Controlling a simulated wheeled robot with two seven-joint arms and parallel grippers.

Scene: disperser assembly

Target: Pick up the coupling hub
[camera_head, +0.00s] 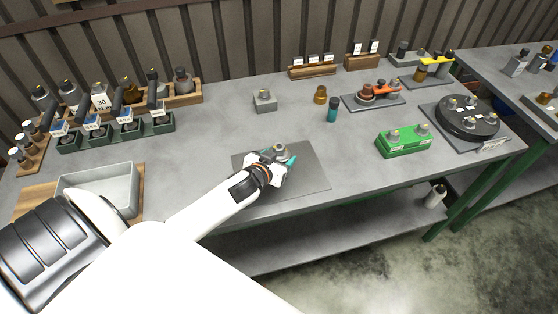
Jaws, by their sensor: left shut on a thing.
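My left gripper (283,160) is over the dark grey mat (310,178) near the front middle of the table. It is shut on a small round grey metal part, which I take to be the coupling hub (281,149). The hub's top shows above the fingers; its lower part is hidden by the gripper. I cannot tell whether it touches the mat. Teal shows at the fingers. My right gripper is not in view.
Behind the mat stand a grey block (265,100), an amber part (320,95) and a teal cylinder (332,109). A green fixture (404,141) and a black round plate (468,117) are at right. A grey tray (98,187) is at left.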

